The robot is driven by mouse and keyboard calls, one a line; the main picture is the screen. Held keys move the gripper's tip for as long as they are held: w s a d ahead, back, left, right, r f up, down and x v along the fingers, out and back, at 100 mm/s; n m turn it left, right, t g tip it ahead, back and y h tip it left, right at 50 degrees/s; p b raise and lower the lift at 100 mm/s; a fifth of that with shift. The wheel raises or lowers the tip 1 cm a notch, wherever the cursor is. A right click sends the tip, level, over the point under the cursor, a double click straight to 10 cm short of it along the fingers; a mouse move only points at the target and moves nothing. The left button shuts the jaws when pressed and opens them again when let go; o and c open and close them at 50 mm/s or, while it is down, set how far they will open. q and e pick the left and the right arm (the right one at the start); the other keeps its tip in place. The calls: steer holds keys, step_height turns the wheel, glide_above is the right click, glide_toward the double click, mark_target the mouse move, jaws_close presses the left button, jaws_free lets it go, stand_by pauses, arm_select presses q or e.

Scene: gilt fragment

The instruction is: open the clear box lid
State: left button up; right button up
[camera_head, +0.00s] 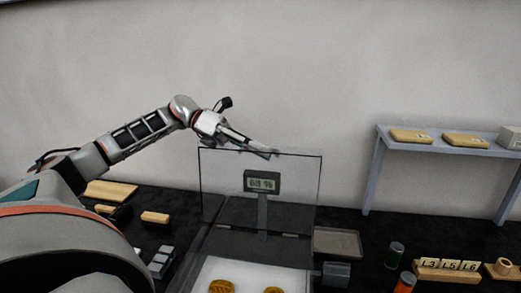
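The clear lid (222,180) stands raised, close to upright, at the back of the box, and its thin dark frame shows against the wall. Below it, the box's pale inside (246,275) shows with two gold pieces (222,286) in it; the front of the box is cut off by the picture's lower edge. My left gripper (272,154) is at the lid's top edge, right of its middle. Whether it touches the lid is not clear. Its fingers are small and seen from the side, so their opening cannot be told. My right gripper is out of view.
A small display on a post (262,182) shows through the lid. A grey tray (338,242), dark green container (395,254), orange cylinder (405,283) and lettered wooden block (448,272) are at right. A raised shelf (377,150) stands behind them. Wooden-topped items (155,217) lie at left.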

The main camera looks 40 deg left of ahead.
arm_select(q)
steer(key=shift+a, duration=0.1)
steer(key=v, duration=1.1)
steer(key=shift+a, duration=0.4)
steer(key=shift+s+r, duration=0.1)
steer(key=shift+r, duration=0.05)
